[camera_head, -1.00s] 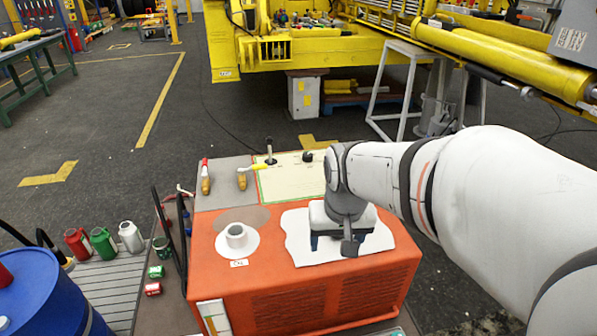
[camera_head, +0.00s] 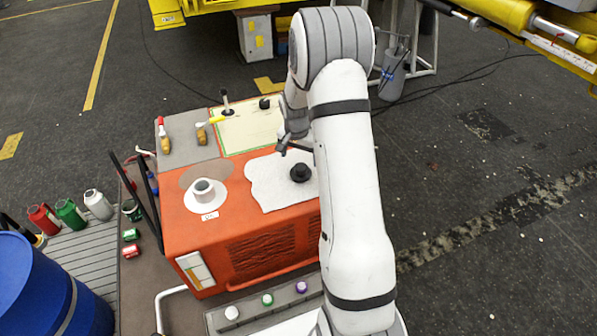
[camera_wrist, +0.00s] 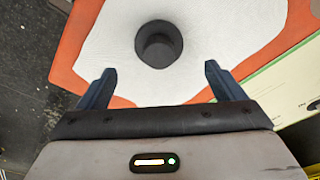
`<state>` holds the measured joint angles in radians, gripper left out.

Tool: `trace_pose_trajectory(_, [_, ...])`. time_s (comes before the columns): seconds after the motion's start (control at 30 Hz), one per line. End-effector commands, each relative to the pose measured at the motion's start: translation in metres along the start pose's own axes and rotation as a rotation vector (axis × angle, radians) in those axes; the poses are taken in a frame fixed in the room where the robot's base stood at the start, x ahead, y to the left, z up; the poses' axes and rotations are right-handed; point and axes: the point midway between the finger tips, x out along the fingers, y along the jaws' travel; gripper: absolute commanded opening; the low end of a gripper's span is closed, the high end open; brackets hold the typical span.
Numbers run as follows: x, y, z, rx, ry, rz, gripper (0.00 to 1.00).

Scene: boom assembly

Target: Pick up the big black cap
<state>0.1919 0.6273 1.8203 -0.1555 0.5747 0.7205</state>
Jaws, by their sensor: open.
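The big black cap (camera_head: 300,173) stands on a white cloth (camera_head: 270,192) on top of an orange machine. It has a wide round brim and a raised round middle. In the wrist view the cap (camera_wrist: 159,44) is ahead of my gripper (camera_wrist: 158,70), about centred between the two blue fingers. The fingers are wide apart with nothing between them. In the head view my gripper (camera_head: 293,144) is partly hidden by my arm, above and behind the cap, apart from it.
A white collar (camera_head: 204,190) stands on the orange machine (camera_head: 240,228), left of the cloth. A small black knob (camera_head: 264,103) and a lever (camera_head: 227,101) stand at the back. Coloured canisters (camera_head: 70,213) and a blue drum (camera_head: 40,290) are at left.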

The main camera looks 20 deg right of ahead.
Motion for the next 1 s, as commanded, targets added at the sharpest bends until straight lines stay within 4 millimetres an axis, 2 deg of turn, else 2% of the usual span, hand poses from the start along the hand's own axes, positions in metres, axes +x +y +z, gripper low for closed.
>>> trace_pose_trajectory(0.5, [0.060, 0.002, 0.001, -0.002, -0.002, 0.000, 0.89])
trace_pose_trajectory(0.77, [0.063, 0.002, 0.001, -0.001, 0.000, -0.001, 0.89])
trace_pose_trajectory(1.0, [0.063, 0.002, 0.001, 0.000, -0.001, -0.001, 0.71])
